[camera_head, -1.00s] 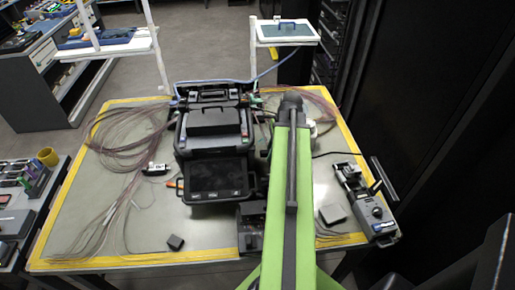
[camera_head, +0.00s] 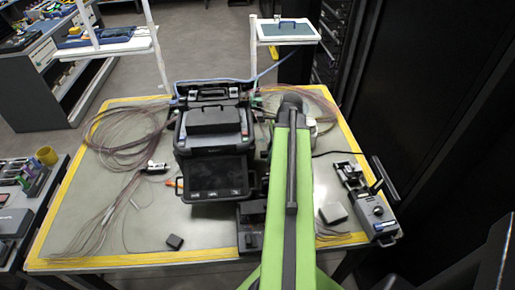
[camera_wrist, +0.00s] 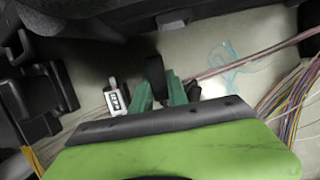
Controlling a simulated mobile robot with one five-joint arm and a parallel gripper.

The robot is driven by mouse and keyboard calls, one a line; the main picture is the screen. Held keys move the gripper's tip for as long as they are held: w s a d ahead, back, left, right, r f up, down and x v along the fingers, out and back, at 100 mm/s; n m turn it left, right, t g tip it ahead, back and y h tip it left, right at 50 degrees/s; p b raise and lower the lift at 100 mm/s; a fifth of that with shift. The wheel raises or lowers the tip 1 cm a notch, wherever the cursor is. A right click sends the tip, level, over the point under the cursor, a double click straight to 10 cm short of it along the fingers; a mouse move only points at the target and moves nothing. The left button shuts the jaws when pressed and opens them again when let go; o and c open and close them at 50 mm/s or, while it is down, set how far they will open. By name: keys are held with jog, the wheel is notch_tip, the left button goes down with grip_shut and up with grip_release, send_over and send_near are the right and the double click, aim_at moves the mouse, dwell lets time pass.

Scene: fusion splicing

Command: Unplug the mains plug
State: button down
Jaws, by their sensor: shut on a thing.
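In the wrist view my gripper (camera_wrist: 159,90) has two green fingers closed on an upright black piece that looks like the mains plug (camera_wrist: 155,72). A white block with dark markings (camera_wrist: 115,97) lies just left of the fingers. I cannot make out a socket or whether the plug's pins are seated. In the head view my green arm hides the gripper and the plug. The black fusion splicer (camera_head: 213,130) stands on the table left of my arm, with its dark screen (camera_head: 217,178) facing the front.
Coils of thin fibre (camera_head: 125,130) spread over the table's left side. Coloured fibres (camera_wrist: 290,100) also run at the right of the wrist view. A grey device (camera_head: 370,205) sits at the table's right edge. A dark rack (camera_head: 430,90) stands beyond it.

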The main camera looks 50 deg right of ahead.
jog(key=shift+f, duration=0.35)
jog(key=c, duration=1.2)
grip_release()
jog(key=shift+r, duration=0.15)
jog(key=p+v, duration=1.6)
jog(key=v, duration=0.1)
